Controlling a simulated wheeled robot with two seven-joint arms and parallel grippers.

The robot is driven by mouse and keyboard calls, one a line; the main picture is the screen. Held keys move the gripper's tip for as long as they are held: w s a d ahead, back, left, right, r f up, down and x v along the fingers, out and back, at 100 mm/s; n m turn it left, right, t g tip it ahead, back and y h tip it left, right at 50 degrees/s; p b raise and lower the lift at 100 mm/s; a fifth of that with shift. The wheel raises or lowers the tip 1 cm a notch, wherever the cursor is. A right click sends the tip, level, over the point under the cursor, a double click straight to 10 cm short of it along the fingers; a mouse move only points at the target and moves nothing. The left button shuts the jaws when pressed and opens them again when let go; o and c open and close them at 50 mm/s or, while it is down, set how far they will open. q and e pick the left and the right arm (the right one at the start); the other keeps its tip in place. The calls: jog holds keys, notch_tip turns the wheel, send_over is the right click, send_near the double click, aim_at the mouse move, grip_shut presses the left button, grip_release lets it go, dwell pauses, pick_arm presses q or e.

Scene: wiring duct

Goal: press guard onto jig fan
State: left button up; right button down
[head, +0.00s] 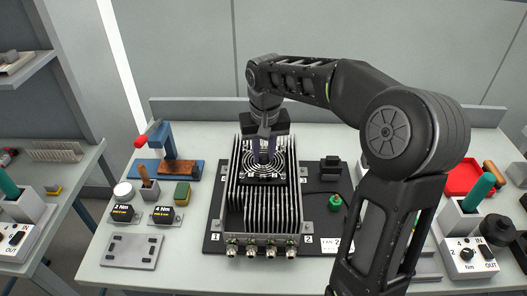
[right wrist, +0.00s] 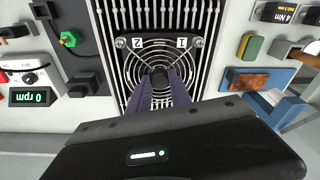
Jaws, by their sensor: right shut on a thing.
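The finned heatsink (head: 283,208) stands on the black jig plate (head: 322,222). A dark square fan (head: 258,181) sits on its top. The round wire guard (right wrist: 160,57) shows as concentric rings over the fan, and it also shows in the head view (head: 280,161). My right gripper (head: 264,159) points down at the middle of the guard; in the right wrist view its purple fingers (right wrist: 158,82) close on the dark centre of the guard. The fingers hide part of the rings. Whether the guard is fully seated on the fan cannot be told. My left gripper is out of view.
A blue press with a red handle (head: 168,145) stands at the back left. A green knob (head: 335,202) is on the jig plate. A red tray (head: 463,178) and a driver station (head: 468,256) are at right.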

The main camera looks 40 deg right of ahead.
aim_at(264, 159)
jog(key=shift+f+b, duration=0.55)
jog(key=shift+f, duration=0.25)
jog(key=c, duration=1.1)
grip_release()
jog(key=shift+r, duration=0.15)
jog(key=r, duration=0.7)
jog(key=shift+s+a+r+b, duration=0.25)
jog(key=shift+s+b, duration=0.15)
